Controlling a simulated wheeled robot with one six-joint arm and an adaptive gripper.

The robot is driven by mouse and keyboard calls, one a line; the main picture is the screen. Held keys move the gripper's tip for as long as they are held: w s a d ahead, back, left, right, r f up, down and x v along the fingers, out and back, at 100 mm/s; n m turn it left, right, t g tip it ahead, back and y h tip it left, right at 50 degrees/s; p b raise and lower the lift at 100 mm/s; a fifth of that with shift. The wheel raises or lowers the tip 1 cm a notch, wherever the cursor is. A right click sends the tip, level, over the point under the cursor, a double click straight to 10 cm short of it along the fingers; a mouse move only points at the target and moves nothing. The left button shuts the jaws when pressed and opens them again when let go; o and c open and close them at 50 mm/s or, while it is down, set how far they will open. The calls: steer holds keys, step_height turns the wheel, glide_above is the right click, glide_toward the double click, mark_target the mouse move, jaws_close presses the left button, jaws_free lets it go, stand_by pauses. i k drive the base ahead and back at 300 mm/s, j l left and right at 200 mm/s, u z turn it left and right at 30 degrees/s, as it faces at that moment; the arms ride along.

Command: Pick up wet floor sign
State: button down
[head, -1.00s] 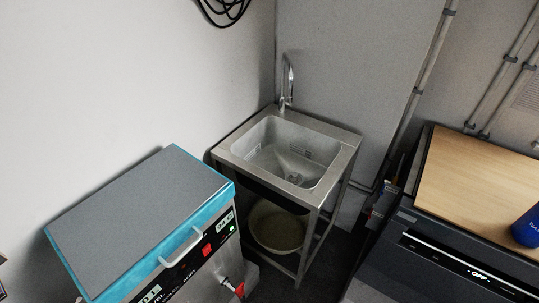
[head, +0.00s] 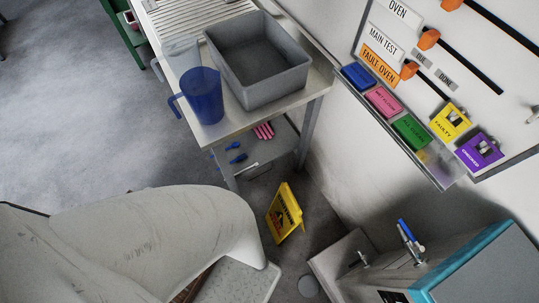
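The yellow wet floor sign (head: 285,212) stands on the grey floor in the head view, just below the middle of the picture. It looks slightly tilted, with dark print on its face. It is beside the front leg of the metal table and left of the grey appliance. A large white rounded shape fills the lower left and is close to the sign in the picture. My gripper is not in view.
A metal table (head: 300,92) holds a grey tub (head: 258,90) and a blue jug (head: 202,97). Its lower shelf carries small blue and pink items. A teal-edged appliance (head: 448,270) stands lower right. Open floor (head: 70,100) lies left.

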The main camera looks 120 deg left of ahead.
mark_target(284, 216)
steer(key=k+l+u, duration=0.15)
steer(key=u, duration=0.3)
steer(key=k+u, duration=0.3)
steer(key=u, duration=0.15)
steer(key=k+u, duration=0.3)
steer(key=u, duration=0.15)
steer(key=k+j, duration=0.15)
steer(key=k, duration=0.2)
steer(key=k+j+u, duration=0.15)
steer(key=k, duration=0.2)
steer(key=u, duration=0.55)
steer(key=l+u, duration=0.5)
steer(key=l, duration=0.25)
steer(key=k+l+u, duration=0.15)
steer(key=l+u, duration=0.3)
steer(key=l, duration=0.95)
steer(key=k+l+u, duration=0.1)
steer(key=l, duration=0.55)
steer(key=i, duration=0.25)
